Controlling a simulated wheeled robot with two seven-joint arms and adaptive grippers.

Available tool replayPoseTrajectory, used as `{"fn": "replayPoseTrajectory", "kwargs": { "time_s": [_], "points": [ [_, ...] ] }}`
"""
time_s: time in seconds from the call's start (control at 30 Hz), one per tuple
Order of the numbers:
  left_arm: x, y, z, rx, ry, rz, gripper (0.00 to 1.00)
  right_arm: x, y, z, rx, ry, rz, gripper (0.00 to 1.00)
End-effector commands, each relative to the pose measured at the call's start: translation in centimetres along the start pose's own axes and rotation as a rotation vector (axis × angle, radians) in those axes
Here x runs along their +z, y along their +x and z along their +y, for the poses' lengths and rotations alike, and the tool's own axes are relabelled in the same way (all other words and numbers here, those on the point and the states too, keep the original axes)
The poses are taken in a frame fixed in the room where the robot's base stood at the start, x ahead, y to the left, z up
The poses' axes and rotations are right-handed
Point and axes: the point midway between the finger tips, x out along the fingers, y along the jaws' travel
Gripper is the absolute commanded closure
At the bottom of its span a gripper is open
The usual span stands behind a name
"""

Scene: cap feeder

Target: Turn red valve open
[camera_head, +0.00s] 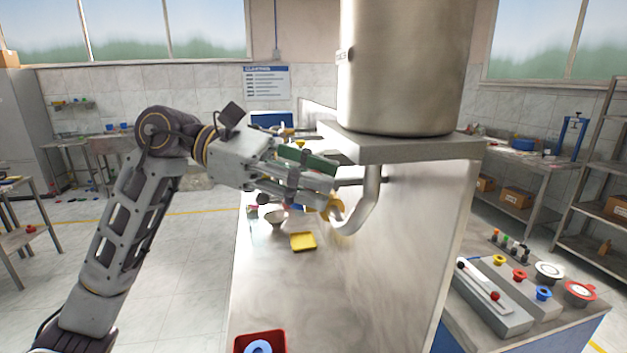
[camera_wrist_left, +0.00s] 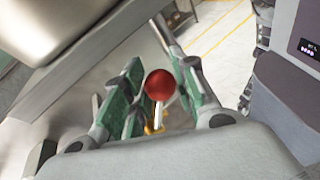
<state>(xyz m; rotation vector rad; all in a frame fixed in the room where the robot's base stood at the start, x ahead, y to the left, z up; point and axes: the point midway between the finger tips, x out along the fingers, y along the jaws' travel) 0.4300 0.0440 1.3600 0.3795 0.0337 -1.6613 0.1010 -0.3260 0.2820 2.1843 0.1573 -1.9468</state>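The red valve handle shows in the left wrist view as a round red knob (camera_wrist_left: 159,85) on a pale stem, with a yellow part below it. In the head view the knob is hidden behind my left gripper (camera_head: 327,184). There a brass-yellow valve part (camera_head: 334,209) sits at the end of the curved metal pipe (camera_head: 368,205) under the hopper. In the left wrist view the green finger pads stand apart on either side of the red knob. The left gripper looks open, and I cannot tell whether a pad touches the knob. My right gripper is not in view.
The steel hopper (camera_head: 405,65) and its shelf (camera_head: 400,150) stand just above and right of the gripper. Below, a yellow tray (camera_head: 303,242), a bowl (camera_head: 276,217) and a red bin (camera_head: 275,338) rest on the steel bench. A control panel (camera_head: 490,305) is at right.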

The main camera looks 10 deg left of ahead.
Motion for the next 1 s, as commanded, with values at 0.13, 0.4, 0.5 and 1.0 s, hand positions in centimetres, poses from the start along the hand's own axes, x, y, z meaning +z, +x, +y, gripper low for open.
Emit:
{"fn": "replayPoseTrajectory", "kwargs": {
  "time_s": [0.13, 0.4, 0.5, 1.0],
  "points": [
    [0.0, 0.0, 0.0, 0.000, 0.000, 0.000, 0.52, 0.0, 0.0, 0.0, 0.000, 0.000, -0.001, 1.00],
    [0.0, 0.0, 0.0, 0.000, 0.000, -0.001, 0.52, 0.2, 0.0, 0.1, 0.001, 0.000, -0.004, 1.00],
    [0.0, -0.1, 0.0, 0.001, 0.000, -0.001, 0.52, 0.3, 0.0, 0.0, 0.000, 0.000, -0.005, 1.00],
    [0.0, -5.1, 0.1, 0.003, -0.002, 0.000, 0.52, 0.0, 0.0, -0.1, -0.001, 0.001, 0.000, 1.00]
  ]
}}
